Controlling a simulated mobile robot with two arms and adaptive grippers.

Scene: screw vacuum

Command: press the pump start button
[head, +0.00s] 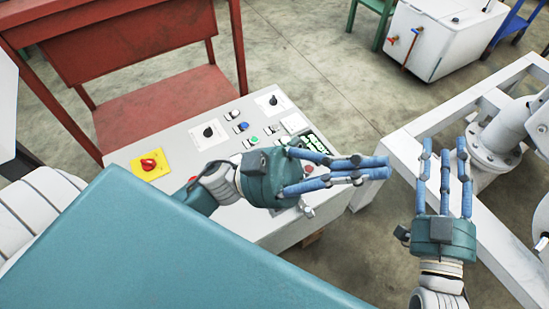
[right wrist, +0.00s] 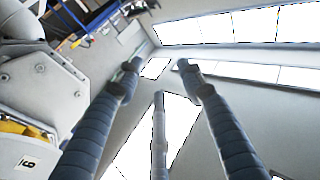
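The grey control panel (head: 180,136) carries several knobs and buttons. A green button (head: 254,140) and a blue button (head: 242,126) show near its middle. No readable label tells me which is the pump start button. My left gripper (head: 386,167) reaches over the panel from the left, fingers pointing right past its edge. Its fingertips come together with nothing seen between them. It hides part of the panel's front. My right gripper (head: 444,143) is right of the panel, fingers upward, spread and empty. Its spread fingers also show in the right wrist view (right wrist: 157,80).
A red metal bench (head: 150,115) stands behind. A white frame (head: 405,150) with a white machine stands at right. Open floor (head: 310,60) lies beyond the panel.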

